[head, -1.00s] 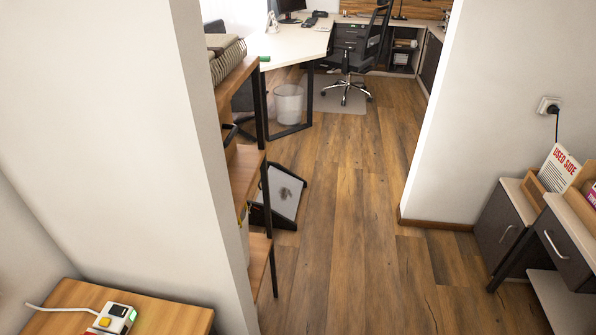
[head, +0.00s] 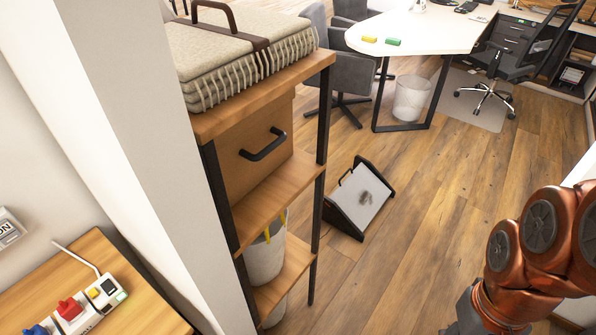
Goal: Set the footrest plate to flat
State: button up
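The footrest (head: 357,198) stands on the wooden floor near the middle of the head view, just right of the shelf unit. It has a black frame with dark side pieces and a light grey plate (head: 361,196) with a dark smudge in its middle. The plate looks tilted, with its far edge raised; a thin dark loop shows at its upper left edge. My arm shows at the lower right as orange-brown links, well apart from the footrest. My gripper's fingers cannot be made out.
A shelf unit (head: 277,207) with a folded blanket (head: 232,52) on top stands close at left. A desk (head: 425,32), a white bin (head: 411,98) and office chairs (head: 349,82) are behind. The floor (head: 440,215) right of the footrest is clear.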

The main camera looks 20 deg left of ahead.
aim_at(360, 196)
jog(key=z, duration=0.5)
jog(key=i, duration=3.05)
jog(key=u, duration=0.65)
jog(key=i, duration=0.45)
jog(key=u, duration=1.9)
